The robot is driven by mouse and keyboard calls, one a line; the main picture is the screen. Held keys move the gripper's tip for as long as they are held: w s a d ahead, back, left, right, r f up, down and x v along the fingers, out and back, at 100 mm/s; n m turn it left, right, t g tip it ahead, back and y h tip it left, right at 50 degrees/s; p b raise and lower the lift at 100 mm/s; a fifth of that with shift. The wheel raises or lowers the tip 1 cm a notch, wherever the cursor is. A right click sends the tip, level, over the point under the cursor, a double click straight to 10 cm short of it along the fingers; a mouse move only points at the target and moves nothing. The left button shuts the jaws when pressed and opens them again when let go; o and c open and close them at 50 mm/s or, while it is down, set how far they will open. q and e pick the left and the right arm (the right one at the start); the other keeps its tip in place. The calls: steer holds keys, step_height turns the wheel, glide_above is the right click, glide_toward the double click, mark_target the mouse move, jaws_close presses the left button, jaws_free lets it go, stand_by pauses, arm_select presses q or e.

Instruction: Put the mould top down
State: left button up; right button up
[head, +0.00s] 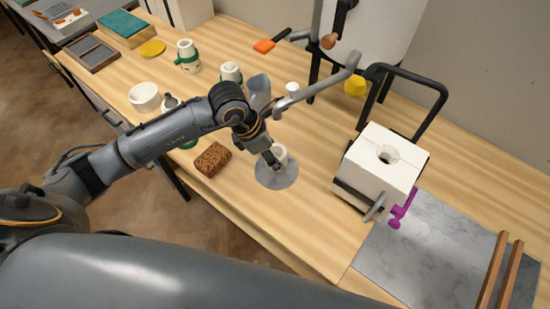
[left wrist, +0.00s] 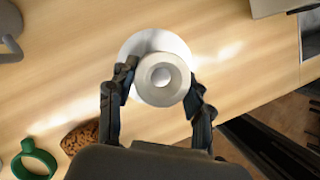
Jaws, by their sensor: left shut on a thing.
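A small white round piece (head: 281,153), perhaps the mould top, is between the fingers of my left gripper (head: 272,159). In the left wrist view the fingers (left wrist: 160,86) close on both sides of this piece (left wrist: 161,76), which has a pale rim and a darker middle. It is over a flat grey disc (head: 276,180) on the table, which also shows in the left wrist view (left wrist: 137,47). I cannot tell whether it touches the disc. A white block mould (head: 375,163) with a hole on top stands to the right. My right gripper is not in view.
A brown sponge (head: 212,160) lies left of the disc. White moulds with green bands (head: 188,59), a white bowl (head: 145,97) and a grey jug (head: 258,90) stand behind. A grey slab (head: 430,255) with wooden strips (head: 510,275) lies front right.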

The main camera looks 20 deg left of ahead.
arm_select(q)
steer(key=shift+w+d+f+b, duration=0.15)
steer(key=shift+f+b, duration=0.85)
steer(key=shift+f, duration=0.75)
steer(key=shift+f, duration=0.1)
steer(key=o, duration=1.3)
steer(key=shift+c, duration=0.2)
steer(key=shift+r, duration=0.3)
steer(key=b+v, duration=0.2)
steer(key=v, duration=0.9)
steer(key=shift+r, duration=0.3)
